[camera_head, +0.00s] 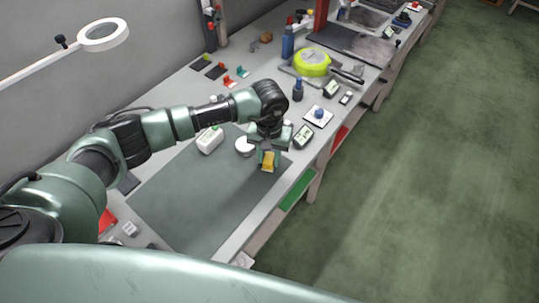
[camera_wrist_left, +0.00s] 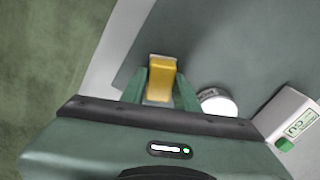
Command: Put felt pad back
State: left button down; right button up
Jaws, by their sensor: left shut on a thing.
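My left gripper (camera_head: 266,157) is over the near right part of the dark green mat (camera_head: 190,195), close to the bench's front edge. It is shut on a yellow block (camera_head: 268,162). In the left wrist view the yellow block (camera_wrist_left: 160,80) sits between the two green fingers (camera_wrist_left: 159,88), with a pale grey strip at its far end. I cannot tell whether this block is the felt pad, and no other thing is clearly a felt pad. My right gripper is not in view.
A round white tin (camera_head: 245,146) and a white box (camera_head: 209,139) stand just left of the gripper. A small device with a display (camera_head: 303,137) and a white tile with a blue knob (camera_head: 318,115) lie to the right. The mat's near left part is clear.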

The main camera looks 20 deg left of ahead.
aim_at(269, 157)
pick_arm(q)
jog(key=shift+f, duration=0.15)
jog(key=c, duration=1.1)
grip_release()
jog(key=shift+o, duration=0.2)
jog(key=shift+r, duration=0.2)
notch_tip(269, 157, up, 12)
jog(key=b, duration=0.3)
jog(key=shift+b, duration=0.35)
